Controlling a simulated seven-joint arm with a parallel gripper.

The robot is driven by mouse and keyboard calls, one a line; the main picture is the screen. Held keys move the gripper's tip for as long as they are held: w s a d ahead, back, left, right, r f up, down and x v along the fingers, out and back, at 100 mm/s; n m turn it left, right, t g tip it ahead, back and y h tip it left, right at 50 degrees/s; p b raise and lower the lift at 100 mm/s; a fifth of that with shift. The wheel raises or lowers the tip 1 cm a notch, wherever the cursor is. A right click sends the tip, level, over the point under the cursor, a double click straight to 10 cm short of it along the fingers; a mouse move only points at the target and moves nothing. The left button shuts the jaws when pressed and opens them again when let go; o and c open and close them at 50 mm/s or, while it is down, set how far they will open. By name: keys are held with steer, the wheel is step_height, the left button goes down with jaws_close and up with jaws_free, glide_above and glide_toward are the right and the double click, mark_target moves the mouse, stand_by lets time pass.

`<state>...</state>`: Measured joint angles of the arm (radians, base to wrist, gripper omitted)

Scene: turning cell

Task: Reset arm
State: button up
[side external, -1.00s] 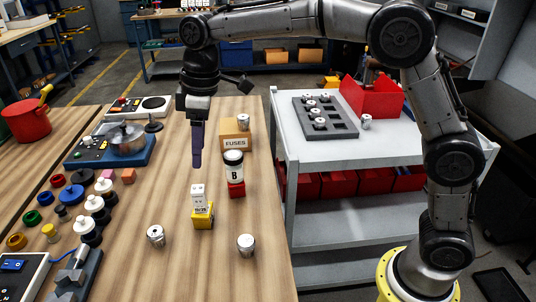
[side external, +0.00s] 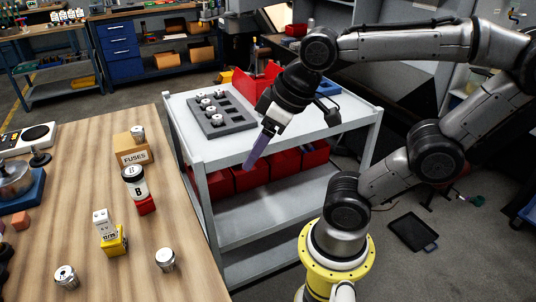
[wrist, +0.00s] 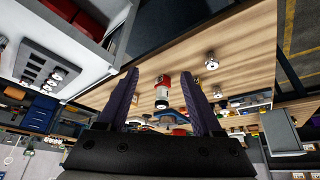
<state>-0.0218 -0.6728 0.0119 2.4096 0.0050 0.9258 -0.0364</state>
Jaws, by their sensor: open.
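My gripper (side external: 257,150) hangs in the air beside the front of the white cart in the side external view, clear of the wooden table. Its fingers point down and to the left. In the wrist view its two purple fingers (wrist: 162,98) stand apart with a gap between them. Nothing is held between them. A jar marked B (side external: 135,182) on a red block (side external: 146,205) shows beyond that gap in the wrist view (wrist: 162,100), well away from the fingers.
The wooden table (side external: 90,145) at left holds a fuses box (side external: 132,152), a white block on a yellow block (side external: 115,243), and metal knobbed parts (side external: 165,258). The white cart (side external: 190,140) carries a grey tray (side external: 243,121) with several parts and a red bin (side external: 262,82).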

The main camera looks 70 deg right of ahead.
steer(key=shift+s+d+f+m, duration=0.25)
steer(key=shift+s+f+m, duration=0.05)
steer(key=shift+s+f, duration=0.65)
steer(key=shift+r, duration=0.1)
stand_by(0.5)
